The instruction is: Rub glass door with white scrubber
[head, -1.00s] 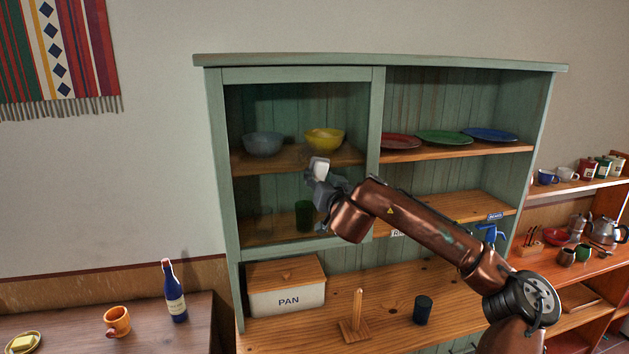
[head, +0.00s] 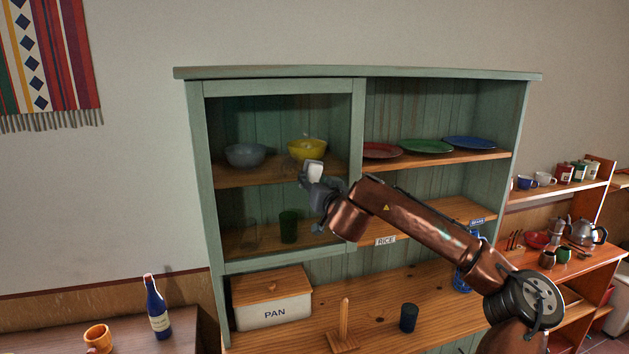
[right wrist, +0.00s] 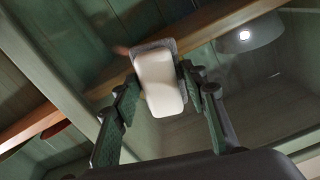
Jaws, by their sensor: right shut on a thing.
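The white scrubber (head: 314,169) is a small white block with a grey pad, as the right wrist view (right wrist: 160,82) shows. My right gripper (head: 310,180) is shut on it, its two fingers on either side of the block. It holds the scrubber in front of the glass door (head: 262,215) of the green cabinet, near the door's right side and just below the yellow bowl. The grey pad faces the door. I cannot tell whether the pad touches the glass. My left gripper is not in view.
Behind the glass are a grey bowl (head: 245,155), a yellow bowl (head: 307,149) and a green glass (head: 289,226). Below stand a PAN box (head: 272,305), a wooden peg stand (head: 343,330) and a dark cup (head: 408,318). A bottle (head: 157,308) stands on the left table.

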